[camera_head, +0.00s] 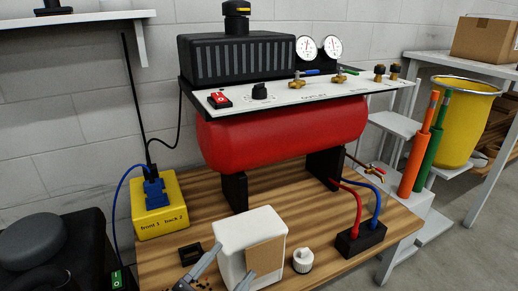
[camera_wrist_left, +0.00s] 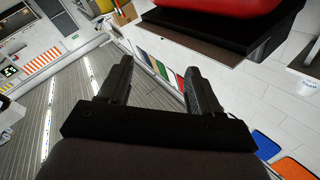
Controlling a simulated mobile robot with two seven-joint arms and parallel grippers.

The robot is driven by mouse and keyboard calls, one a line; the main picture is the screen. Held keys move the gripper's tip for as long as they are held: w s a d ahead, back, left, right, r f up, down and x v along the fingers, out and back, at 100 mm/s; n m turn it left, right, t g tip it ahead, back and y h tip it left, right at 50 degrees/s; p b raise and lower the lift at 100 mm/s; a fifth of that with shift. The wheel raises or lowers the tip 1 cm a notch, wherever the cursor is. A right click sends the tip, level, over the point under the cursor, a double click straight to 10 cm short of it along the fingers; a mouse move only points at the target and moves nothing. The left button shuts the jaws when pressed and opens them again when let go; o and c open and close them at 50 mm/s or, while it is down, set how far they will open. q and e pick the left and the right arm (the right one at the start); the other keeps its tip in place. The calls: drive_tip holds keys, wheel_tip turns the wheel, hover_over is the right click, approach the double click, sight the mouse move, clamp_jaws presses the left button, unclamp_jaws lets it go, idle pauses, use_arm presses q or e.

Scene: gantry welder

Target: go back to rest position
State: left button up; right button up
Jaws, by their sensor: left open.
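My left gripper (camera_head: 225,274) shows at the bottom of the head view, in front of a white container with a brown label (camera_head: 250,241). Only its grey finger parts show there, and I cannot tell whether they touch the container. In the left wrist view, my left gripper (camera_wrist_left: 158,90) has its two dark fingers spread wide apart with nothing between them. My right gripper is in neither view.
A red tank compressor (camera_head: 280,137) stands on a wooden tabletop (camera_head: 190,225). A yellow box (camera_head: 160,212) with blue plugs, a white cap (camera_head: 303,260) and a black block with red and blue hoses (camera_head: 361,239) crowd the top. A yellow bin (camera_head: 462,120) stands right.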

use_arm(q)
drive_tip(key=s+a+f+n+g+y, duration=0.2)
drive_tip(key=s+a+f+n, duration=0.1)
drive_tip(key=f+n, duration=0.25)
drive_tip(key=s+a+f+n+g+y, duration=0.3)
drive_tip(key=f+n, duration=0.1)
drive_tip(key=f, duration=0.3)
drive_tip(key=s+a+r+y+p, duration=0.1)
drive_tip(key=a+r+p, duration=0.2)
drive_tip(key=p, duration=0.6)
drive_tip(key=s+a+r+y+p, duration=0.1)
drive_tip(key=s+a+r+p, duration=0.1)
drive_tip(key=r+p, duration=0.5)
drive_tip(key=s+a+r+g+y+p, duration=0.1)
drive_tip(key=a+r+p, duration=0.3)
drive_tip(key=p, duration=0.9)
drive_tip(key=shift+s+r+y, duration=0.15)
drive_tip(key=shift+r+y, duration=0.15)
drive_tip(key=shift+r, duration=0.6)
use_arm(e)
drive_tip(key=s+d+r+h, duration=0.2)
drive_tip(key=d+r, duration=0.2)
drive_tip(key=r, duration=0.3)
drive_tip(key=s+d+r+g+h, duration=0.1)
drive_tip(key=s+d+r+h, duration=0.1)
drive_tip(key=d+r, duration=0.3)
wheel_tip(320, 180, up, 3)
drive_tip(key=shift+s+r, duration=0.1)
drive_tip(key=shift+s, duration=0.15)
